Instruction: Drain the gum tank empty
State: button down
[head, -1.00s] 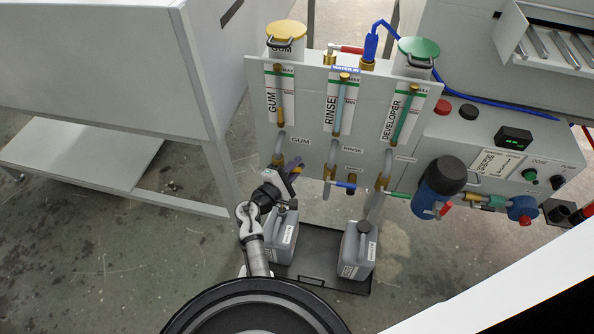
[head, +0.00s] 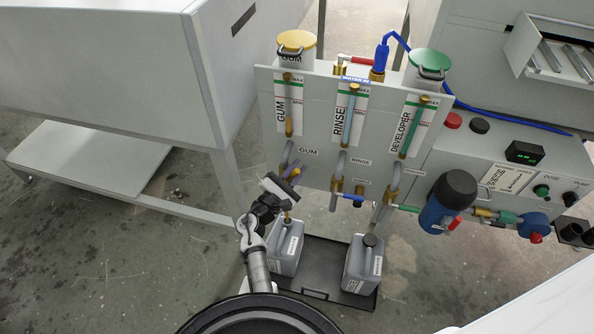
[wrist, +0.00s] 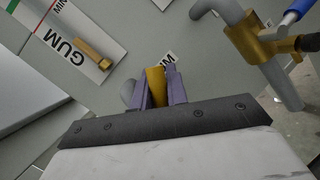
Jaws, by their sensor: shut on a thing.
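The gum tank with its yellow lid (head: 297,40) is the leftmost of the panel's tanks. Its GUM gauge (head: 289,118) holds an amber column; I cannot tell the exact level. My gripper (head: 292,173) is at the gum drain, below the grey gum hose (head: 287,153). In the wrist view its purple fingers (wrist: 160,88) are shut on a yellow piece (wrist: 155,86), apparently the gum drain valve's handle. The gripper hides most of that valve in the head view. A brass outlet (head: 288,218) shows just above the left grey canister (head: 285,248). Flow cannot be made out.
The rinse valve (head: 337,187) with a blue handle and the developer valve (head: 389,197) with a green handle are to the right. A second canister (head: 362,263) stands on the black tray (head: 318,288). A white cabinet (head: 110,65) stands left.

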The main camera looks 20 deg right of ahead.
dwell(0.3)
jog(key=c, duration=1.4)
grip_release()
